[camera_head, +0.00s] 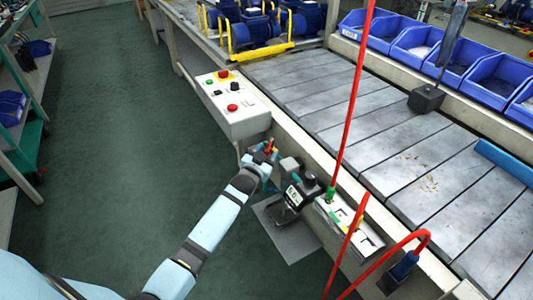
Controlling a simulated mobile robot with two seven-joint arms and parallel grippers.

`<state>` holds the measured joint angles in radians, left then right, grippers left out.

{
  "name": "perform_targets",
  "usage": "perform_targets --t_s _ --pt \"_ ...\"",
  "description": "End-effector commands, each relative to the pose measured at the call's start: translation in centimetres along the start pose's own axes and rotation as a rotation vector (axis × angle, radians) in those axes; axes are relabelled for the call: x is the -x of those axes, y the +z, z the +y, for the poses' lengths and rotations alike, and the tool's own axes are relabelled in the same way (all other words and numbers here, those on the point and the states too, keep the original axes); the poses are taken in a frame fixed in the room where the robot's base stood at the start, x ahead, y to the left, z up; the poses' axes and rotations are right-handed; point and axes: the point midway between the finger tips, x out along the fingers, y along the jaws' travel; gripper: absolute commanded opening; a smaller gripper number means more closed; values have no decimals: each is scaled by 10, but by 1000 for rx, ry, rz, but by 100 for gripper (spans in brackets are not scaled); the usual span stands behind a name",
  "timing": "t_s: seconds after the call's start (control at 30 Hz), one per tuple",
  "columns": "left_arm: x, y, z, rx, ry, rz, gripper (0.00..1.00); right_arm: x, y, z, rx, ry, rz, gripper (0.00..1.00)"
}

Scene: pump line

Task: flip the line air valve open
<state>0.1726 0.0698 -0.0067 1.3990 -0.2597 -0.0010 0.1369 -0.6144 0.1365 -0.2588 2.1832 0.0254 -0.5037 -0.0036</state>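The line air valve seems to be the small fitting with a red handle (270,145) on the side of the conveyor line, just left of an air regulator (292,190) with a black knob. My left arm reaches up from the lower left. My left gripper (264,159) is right at the red handle and overlaps it in the picture. The fingers are small here and partly merge with the valve, so I cannot tell whether they touch or grip it. The valve body is mostly hidden by the gripper. My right gripper is not in view.
A control box (233,104) with red buttons juts out just above the valve. A red hose (353,95) hangs down to the right of the regulator. Blue bins (419,45) line the far side of the slatted conveyor (410,130). The green floor on the left is clear.

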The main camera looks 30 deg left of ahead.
Motion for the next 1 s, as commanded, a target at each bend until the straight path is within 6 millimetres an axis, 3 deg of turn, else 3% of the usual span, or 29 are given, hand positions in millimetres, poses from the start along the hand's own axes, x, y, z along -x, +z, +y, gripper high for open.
perform_targets --t_s 0.2,0.33,0.7,1.0 --pt "2 0 0 0 0 0 48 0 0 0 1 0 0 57" --pt "15 0 0 0 0 -2 48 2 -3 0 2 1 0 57" --pt "96 0 0 1 1 -2 48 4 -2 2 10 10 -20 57" --pt "135 0 0 0 0 0 48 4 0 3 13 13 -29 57"
